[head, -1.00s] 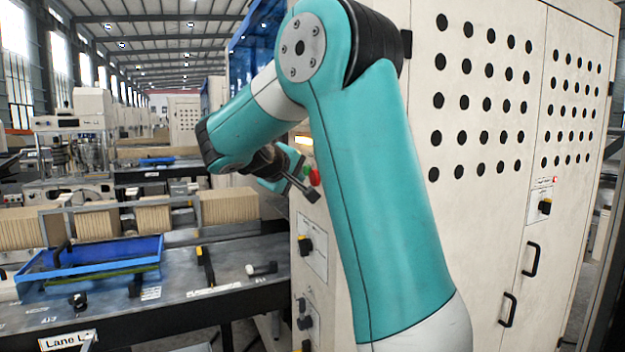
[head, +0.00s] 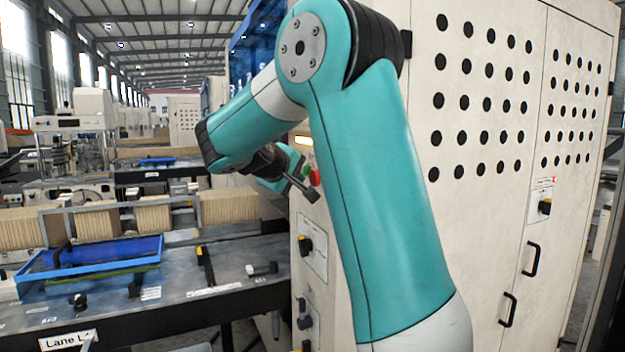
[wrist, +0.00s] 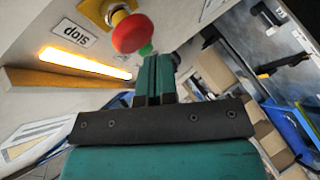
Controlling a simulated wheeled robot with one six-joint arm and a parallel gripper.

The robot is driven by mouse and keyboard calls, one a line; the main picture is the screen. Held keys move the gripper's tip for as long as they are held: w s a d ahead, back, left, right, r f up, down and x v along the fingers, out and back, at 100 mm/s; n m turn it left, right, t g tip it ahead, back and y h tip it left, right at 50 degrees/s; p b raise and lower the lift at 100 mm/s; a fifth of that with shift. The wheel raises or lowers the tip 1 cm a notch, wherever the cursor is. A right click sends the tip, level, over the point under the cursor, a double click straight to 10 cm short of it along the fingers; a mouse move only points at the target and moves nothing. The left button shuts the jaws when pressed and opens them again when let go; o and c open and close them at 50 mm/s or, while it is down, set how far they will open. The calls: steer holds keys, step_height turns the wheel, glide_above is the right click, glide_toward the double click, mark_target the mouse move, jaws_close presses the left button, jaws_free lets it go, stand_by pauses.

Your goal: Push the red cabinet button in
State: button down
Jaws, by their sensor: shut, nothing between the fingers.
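The red button (head: 314,177) is on the narrow front face of the cream cabinet, just behind my gripper tip. In the wrist view it is a round red mushroom head (wrist: 132,33) on a yellow base, standing out from the panel. My gripper (wrist: 155,58) is shut and empty, its fingertips just below and right of the red head in that view. I cannot tell whether they touch it. In the head view my gripper (head: 312,194) is small and partly dark.
A black knob (head: 305,245) is lower on the cabinet. A table with a blue tray (head: 90,262) stands to the left.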

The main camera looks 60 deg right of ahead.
steer(key=shift+s+d, duration=0.1)
steer(key=shift+s+d, duration=0.15)
steer(key=shift+d, duration=0.15)
steer(key=shift+s+d, duration=0.25)
steer(key=shift+d, duration=0.15)
stand_by(0.9)
steer(key=shift+w+a, duration=0.1)
steer(key=shift+a, duration=0.05)
steer(key=shift+w+a, duration=0.4)
steer(key=shift+a, duration=0.25)
steer(key=w+a, duration=0.1)
steer(key=a+p, duration=0.1)
steer(key=a, duration=0.1)
steer(key=w+a, duration=0.1)
steer(key=shift+w+a+p, duration=0.15)
steer(key=shift+w+p, duration=0.15)
steer(key=shift+w, duration=0.05)
